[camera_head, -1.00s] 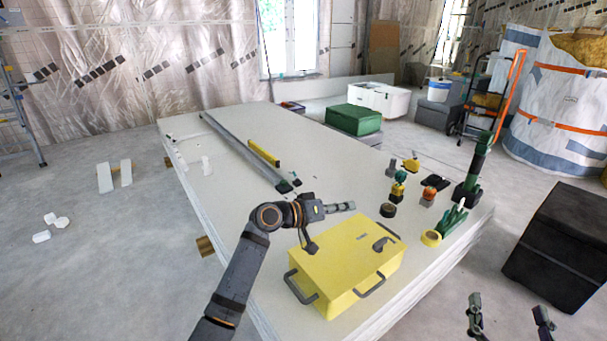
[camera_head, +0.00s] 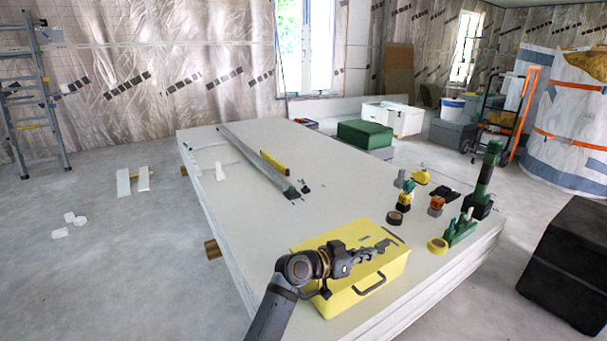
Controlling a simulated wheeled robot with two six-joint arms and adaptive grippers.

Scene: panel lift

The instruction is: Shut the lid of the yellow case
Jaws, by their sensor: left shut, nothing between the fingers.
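The yellow case (camera_head: 385,274) stands on the near end of the white panel stack. Its top lies flat and level, and the lid looks down on the body; any thin gap at the seam is too small to tell. A dark handle (camera_head: 370,284) is on its near side. My left gripper (camera_head: 386,246) is shut and empty, reaching from the left across the case top. It is on or just above the lid; I cannot tell whether it touches. My left arm hides the case's near left corner. My right gripper is not in view.
A long grey rail (camera_head: 255,160) lies farther back. The stack's left middle is clear.

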